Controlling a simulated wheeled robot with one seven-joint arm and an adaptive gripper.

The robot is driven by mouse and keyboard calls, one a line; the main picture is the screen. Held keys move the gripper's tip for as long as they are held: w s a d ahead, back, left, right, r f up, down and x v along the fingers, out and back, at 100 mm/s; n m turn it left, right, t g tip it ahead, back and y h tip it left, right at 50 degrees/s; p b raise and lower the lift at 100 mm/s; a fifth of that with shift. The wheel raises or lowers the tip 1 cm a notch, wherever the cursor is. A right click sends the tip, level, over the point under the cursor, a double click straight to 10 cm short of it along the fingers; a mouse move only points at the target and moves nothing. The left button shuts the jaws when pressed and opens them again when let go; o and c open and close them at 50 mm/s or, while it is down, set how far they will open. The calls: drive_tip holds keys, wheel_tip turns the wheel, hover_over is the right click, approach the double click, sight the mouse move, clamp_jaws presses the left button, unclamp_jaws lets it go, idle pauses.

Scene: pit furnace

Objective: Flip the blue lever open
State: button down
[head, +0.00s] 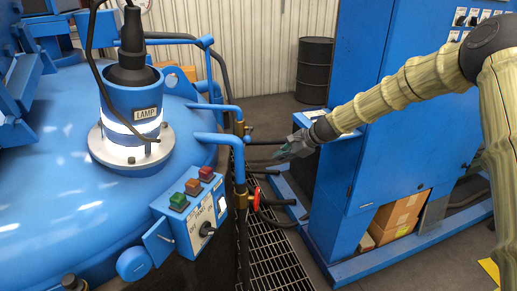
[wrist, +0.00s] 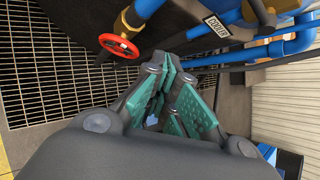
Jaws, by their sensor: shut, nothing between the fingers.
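My gripper (head: 284,153) is shut and empty, reaching left from the arm to the right of the brass-fitted pipes. In the wrist view its green-padded fingers (wrist: 170,72) point up toward the pipes. Blue pipes (head: 212,138) run from the furnace lid to the upper brass fitting (head: 239,128) and a lower one (head: 240,197). The fingertips look apart from both. I cannot single out the blue lever among the blue pipes. A red handwheel (wrist: 118,45) sits on a pipe at the upper left of the wrist view and shows in the head view (head: 256,200).
The blue furnace lid (head: 60,190) with a lamp fixture (head: 132,120) fills the left. A control box (head: 190,215) hangs on its side. A blue cabinet (head: 390,110) stands at right, a dark drum (head: 314,70) behind. Grating (head: 272,262) covers the floor between.

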sight(249, 133)
wheel_tip(249, 133, up, 6)
drive_tip(key=w, duration=0.2)
drive_tip(key=shift+w+f+m+y, duration=0.2)
drive_tip(key=shift+w+m+y, duration=0.1)
drive_tip(key=shift+m+y, duration=0.1)
drive_tip(key=w+a+f+p, duration=0.2)
drive_tip(key=a+f+p, duration=0.1)
drive_tip(key=a, duration=0.5)
drive_tip(key=shift+w+a+f+p, duration=0.2)
drive_tip(key=shift+w+a+p, duration=0.1)
drive_tip(key=shift+w+p, duration=0.1)
drive_tip(key=shift+d+r, duration=0.1)
